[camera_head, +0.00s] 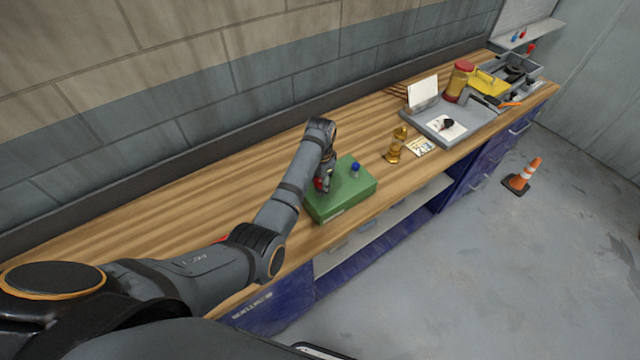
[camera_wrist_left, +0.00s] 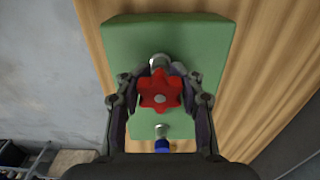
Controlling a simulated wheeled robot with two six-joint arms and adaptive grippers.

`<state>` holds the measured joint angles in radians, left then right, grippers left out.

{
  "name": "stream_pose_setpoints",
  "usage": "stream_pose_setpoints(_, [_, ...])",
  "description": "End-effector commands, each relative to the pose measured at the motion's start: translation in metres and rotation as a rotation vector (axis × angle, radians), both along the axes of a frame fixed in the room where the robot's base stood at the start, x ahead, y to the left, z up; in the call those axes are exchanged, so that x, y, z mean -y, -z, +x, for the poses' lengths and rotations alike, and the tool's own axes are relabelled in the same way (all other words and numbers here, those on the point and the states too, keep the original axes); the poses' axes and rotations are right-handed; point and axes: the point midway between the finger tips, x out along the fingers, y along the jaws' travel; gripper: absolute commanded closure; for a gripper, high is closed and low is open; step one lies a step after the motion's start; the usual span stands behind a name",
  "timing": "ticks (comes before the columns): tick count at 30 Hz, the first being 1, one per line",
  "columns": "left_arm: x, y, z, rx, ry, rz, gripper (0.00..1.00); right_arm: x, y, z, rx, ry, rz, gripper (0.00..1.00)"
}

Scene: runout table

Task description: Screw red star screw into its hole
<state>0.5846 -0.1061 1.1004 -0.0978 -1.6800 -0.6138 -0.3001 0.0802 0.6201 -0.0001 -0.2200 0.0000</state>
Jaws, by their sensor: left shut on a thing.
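The red star screw (camera_wrist_left: 160,92) shows in the left wrist view between the two fingers of my left gripper (camera_wrist_left: 160,100), which is shut on it. It is over the green block (camera_wrist_left: 115,35); a metal fitting (camera_wrist_left: 158,60) shows just beyond it, and I cannot tell how deep the screw sits. In the head view my left gripper (camera_head: 324,182) points down at the left part of the green block (camera_head: 350,197), with only a bit of red visible. A blue-topped screw (camera_head: 355,168) stands on the block; its blue part also shows in the wrist view (camera_wrist_left: 162,146). My right gripper is not in view.
The green block lies on the wooden workbench (camera_head: 180,205), near its front edge. The bench left of the block is mostly clear.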

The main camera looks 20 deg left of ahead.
Motion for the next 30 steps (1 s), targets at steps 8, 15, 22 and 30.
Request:
stream_pose_setpoints(8, [0.000, 0.001, 0.000, 0.000, 0.000, 0.000, 0.97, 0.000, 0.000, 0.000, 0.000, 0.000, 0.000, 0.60])
stream_pose_setpoints(15, [0.000, -0.010, 0.000, -0.001, 0.000, -0.001, 0.97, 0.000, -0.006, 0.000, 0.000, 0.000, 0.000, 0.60])
stream_pose_setpoints(22, [0.000, -0.017, 0.000, 0.000, 0.000, 0.000, 0.97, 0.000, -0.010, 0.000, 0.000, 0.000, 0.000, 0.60])
stream_pose_setpoints(30, [0.000, -0.017, 0.000, 0.000, 0.000, 0.000, 0.97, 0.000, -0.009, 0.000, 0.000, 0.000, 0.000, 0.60])
